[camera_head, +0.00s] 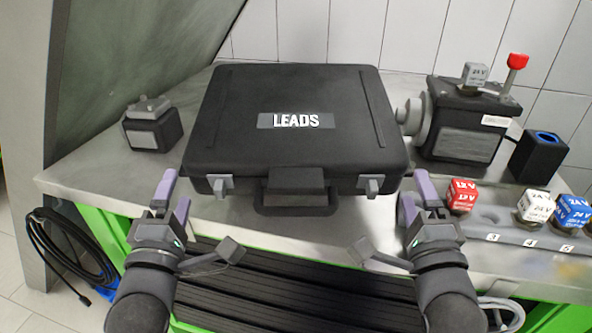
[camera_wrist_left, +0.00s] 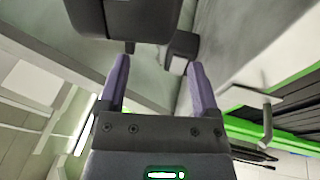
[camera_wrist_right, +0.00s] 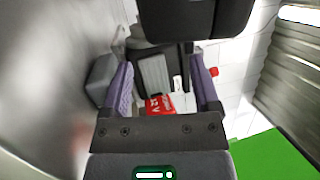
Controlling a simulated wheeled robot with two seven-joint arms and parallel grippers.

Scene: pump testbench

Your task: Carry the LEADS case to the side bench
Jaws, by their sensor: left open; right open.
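The black LEADS case (camera_head: 292,148) lies flat and closed on the grey bench, its handle (camera_head: 293,198) and two latches towards me. My left gripper (camera_head: 172,200) is open and empty, in front of the case's near left corner. My right gripper (camera_head: 416,197) is open and empty, in front of the near right corner. The case's dark edge shows at the top of the left wrist view (camera_wrist_left: 125,18) and of the right wrist view (camera_wrist_right: 195,18), beyond the fingertips. I cannot tell whether any finger touches the case. No side bench can be made out.
The grey bench top (camera_head: 90,178) carries a small dark block (camera_head: 152,126) left of the case. A pump unit (camera_head: 460,125) with a red-knobbed lever stands close at right. A tray (camera_head: 485,228) of labelled cubes lies beside my right gripper. Black cable (camera_head: 60,250) hangs at left.

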